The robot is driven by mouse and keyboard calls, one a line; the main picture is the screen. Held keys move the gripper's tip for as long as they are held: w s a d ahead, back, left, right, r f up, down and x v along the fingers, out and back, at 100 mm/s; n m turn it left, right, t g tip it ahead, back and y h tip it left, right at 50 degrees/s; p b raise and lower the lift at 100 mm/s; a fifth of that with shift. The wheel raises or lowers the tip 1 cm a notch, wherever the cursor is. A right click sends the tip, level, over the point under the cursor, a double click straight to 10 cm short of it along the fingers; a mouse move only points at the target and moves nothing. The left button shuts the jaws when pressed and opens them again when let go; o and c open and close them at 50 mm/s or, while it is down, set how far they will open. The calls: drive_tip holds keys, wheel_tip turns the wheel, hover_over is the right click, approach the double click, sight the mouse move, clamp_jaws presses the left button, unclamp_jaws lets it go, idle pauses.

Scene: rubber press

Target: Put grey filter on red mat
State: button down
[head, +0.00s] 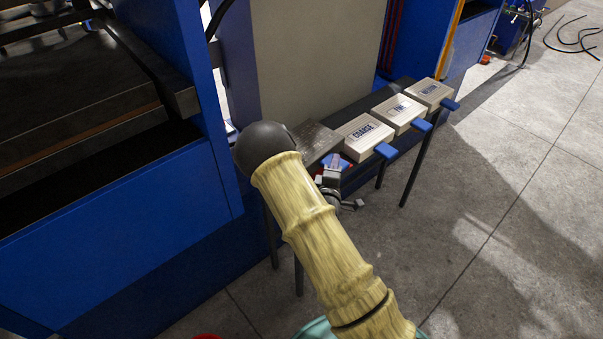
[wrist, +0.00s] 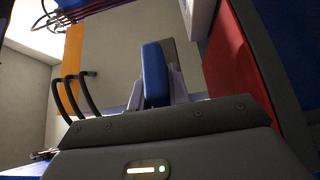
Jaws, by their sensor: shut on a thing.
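The grey filter (head: 314,141) is a dark flat plate at the left end of a row of boxes in the head view. My gripper (head: 332,180) is beside it, partly hidden by my arm. In the wrist view the two pale fingers of my gripper (wrist: 156,90) are shut on the blue handle, with a grey plate (wrist: 188,62) behind it. I cannot tell whether the filter rests on the bench or is just above it. A red surface (wrist: 232,62) stands at the right of the wrist view; I cannot tell whether it is the mat.
Pale boxes marked COARSE (head: 364,135), FINE (head: 398,112) and MEDIUM (head: 429,92) have blue handles facing the floor side. They stand on a dark narrow bench (head: 349,186). A blue press (head: 110,215) is on the left.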

sight(337, 147)
drive_tip(key=w+h+b, duration=0.1)
drive_tip(key=b, duration=0.1)
drive_tip(key=w+m+b, duration=0.1)
drive_tip(key=b, duration=0.1)
drive_tip(key=shift+w+r+g+h, duration=0.15)
drive_tip(key=shift+w+g+h, duration=0.15)
drive_tip(key=shift+h, duration=0.1)
drive_tip(key=shift+w+r+b, duration=0.15)
drive_tip(key=shift+r+b, duration=0.25)
drive_tip(key=shift+r, duration=0.1)
drive_tip(key=shift+f, duration=0.1)
wheel_tip(337, 147, down, 6)
drive_tip(key=shift+r, duration=0.15)
drive_tip(key=shift+f+p, duration=0.3)
drive_tip(key=shift+f, duration=1.75)
